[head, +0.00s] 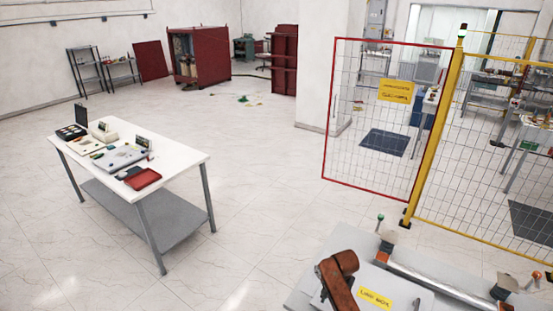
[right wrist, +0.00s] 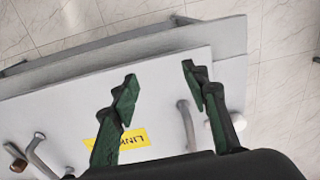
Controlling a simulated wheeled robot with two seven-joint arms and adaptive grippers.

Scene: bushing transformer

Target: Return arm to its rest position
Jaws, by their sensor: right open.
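My right gripper (right wrist: 160,80) shows in the right wrist view with its two green-padded fingers spread apart and nothing between them. It is over a pale grey box lid (right wrist: 165,75) with a yellow "LINK BOX" label (right wrist: 122,137). A grey handle (right wrist: 187,125) on the lid appears beside the right finger; the gap to it cannot be judged. In the head view the link box (head: 410,300) is at the bottom right, with its label (head: 375,299) showing. A rust-brown jointed part (head: 338,275) covers some of it; I cannot tell whether it is my arm. My left gripper is not in view.
A grey bench (head: 325,250) carries the link box and a metal bar (head: 435,282). A red-framed mesh gate (head: 370,120) and yellow fence post (head: 435,140) stand behind it. A white table (head: 185,160) with parts and a red tray (head: 142,179) stands left. Floor between is clear.

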